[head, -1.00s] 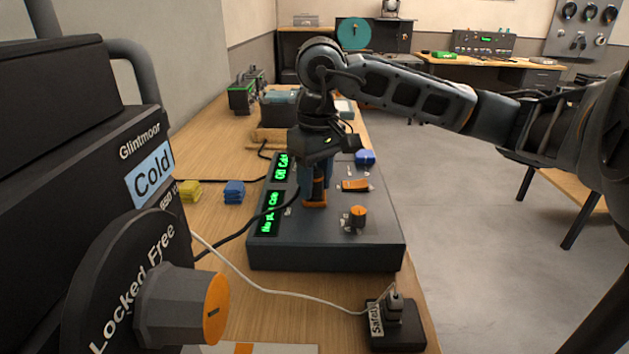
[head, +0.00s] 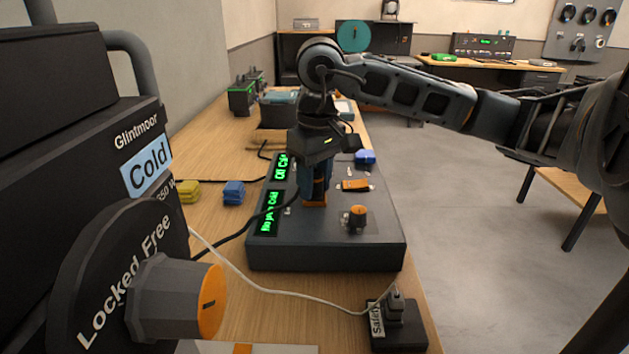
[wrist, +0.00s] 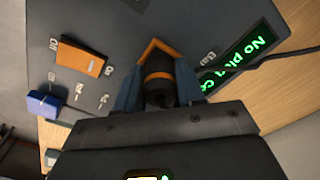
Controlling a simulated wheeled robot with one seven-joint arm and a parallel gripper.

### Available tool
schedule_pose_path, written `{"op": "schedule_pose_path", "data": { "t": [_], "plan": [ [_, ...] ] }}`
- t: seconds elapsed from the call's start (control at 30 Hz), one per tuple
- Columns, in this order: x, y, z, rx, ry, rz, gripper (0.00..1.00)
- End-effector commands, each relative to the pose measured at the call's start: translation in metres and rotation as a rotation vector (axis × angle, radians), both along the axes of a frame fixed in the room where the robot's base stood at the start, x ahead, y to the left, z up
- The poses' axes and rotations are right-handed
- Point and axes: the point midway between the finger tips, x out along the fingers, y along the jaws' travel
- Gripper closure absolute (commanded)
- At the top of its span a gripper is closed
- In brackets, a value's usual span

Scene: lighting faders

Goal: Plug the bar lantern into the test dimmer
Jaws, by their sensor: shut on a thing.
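The bar lantern (head: 95,150) is the big black housing at the left, marked Glintmoor, with a blue Cold label and a Locked/Free knob. The test dimmer (head: 335,240) is the dark grey box on the bench; its green displays read "Off Cold" and "No plug Cold". My gripper (head: 314,185) is upright over it. In the wrist view its blue fingers (wrist: 157,88) are shut on a black plug with an orange band (wrist: 158,78). The plug is at the orange-edged socket (wrist: 150,45); I cannot tell how deep it sits. A black cable runs left from there.
An orange rocker switch (head: 356,185), an orange-capped knob (head: 356,217) and a blue knob (head: 365,157) stand close to my gripper. A safety block (head: 397,325) with a white cable is at the front. Yellow (head: 187,191) and blue (head: 233,192) blocks sit left.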

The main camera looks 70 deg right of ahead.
Motion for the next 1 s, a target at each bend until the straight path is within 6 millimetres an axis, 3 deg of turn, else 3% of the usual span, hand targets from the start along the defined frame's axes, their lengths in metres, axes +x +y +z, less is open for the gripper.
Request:
{"op": "schedule_pose_path", "data": {
  "t": [1.0],
  "plan": [
    [0.0001,0.0002,-0.0069,0.001,0.003,0.0,0.91]
  ]
}}
